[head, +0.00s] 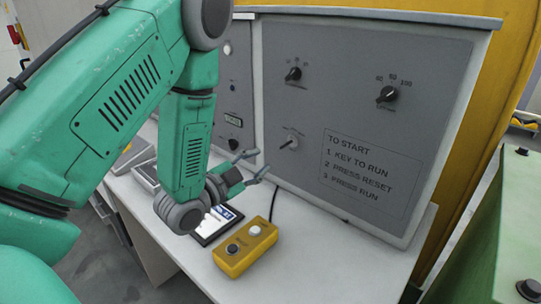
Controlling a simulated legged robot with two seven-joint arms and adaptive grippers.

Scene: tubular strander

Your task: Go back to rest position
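My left gripper (260,163) is in front of the grey control panel (350,75), its two fingers spread apart with nothing visible between them. It is just left of and below a small key switch (289,142) on the panel; I cannot tell whether a finger touches anything. My teal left arm comes in from the left and covers much of the left side of the picture. My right gripper is not in view.
A yellow button box (245,250) with a black and a white button sits on the white desk (335,265), below the gripper. A dark tablet-like item (209,232) lies beside it. Dark knobs (387,94) stick out of the panel. A pale green housing (495,235) stands at right.

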